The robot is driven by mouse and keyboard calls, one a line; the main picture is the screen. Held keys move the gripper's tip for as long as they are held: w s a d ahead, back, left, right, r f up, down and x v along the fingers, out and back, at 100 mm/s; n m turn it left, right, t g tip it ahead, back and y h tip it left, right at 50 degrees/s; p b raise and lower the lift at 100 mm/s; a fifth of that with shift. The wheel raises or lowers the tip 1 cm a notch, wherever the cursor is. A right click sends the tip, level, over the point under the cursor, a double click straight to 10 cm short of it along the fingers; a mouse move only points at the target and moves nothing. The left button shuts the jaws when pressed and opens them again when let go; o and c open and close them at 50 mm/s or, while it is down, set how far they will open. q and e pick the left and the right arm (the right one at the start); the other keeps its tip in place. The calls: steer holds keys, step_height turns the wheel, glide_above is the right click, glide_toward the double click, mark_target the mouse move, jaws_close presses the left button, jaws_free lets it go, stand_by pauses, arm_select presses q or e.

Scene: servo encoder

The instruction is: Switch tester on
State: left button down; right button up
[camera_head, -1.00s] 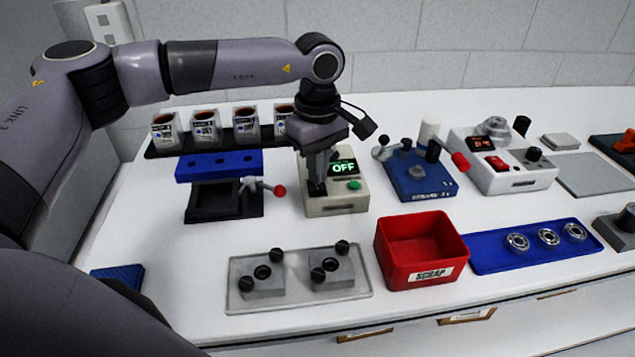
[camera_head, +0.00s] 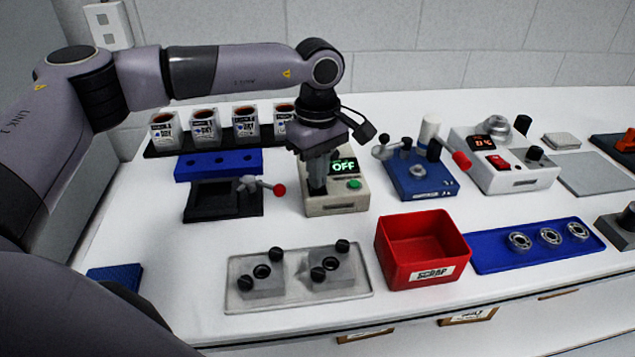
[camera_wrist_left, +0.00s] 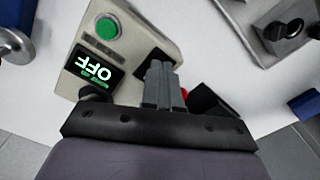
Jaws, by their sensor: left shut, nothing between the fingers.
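The tester (camera_head: 338,206) is a beige box with a green button (camera_head: 354,184) and a dark display (camera_head: 343,166) that reads OFF in green. My left gripper (camera_head: 318,188) is shut and empty, pointing down over the left part of the tester's top. In the left wrist view the shut fingers (camera_wrist_left: 161,84) are over the tester's edge region, apart from the green button (camera_wrist_left: 106,28). The display (camera_wrist_left: 92,68) appears upside down there. The fingers hide part of the tester's left side, and I cannot tell whether they touch it. My right gripper is not in view.
Behind stand several labelled cups (camera_head: 205,127). A blue press (camera_head: 420,178) stands to the right. A red scrap bin (camera_head: 420,248) and grey tray (camera_head: 238,298) are in front.

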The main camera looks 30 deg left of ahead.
arm_select(q)
steer(key=shift+f+b, duration=0.3)
steer(key=shift+f, duration=0.15)
stand_by(0.3)
steer(key=shift+r+p, duration=2.5)
steer(key=shift+r, duration=1.05)
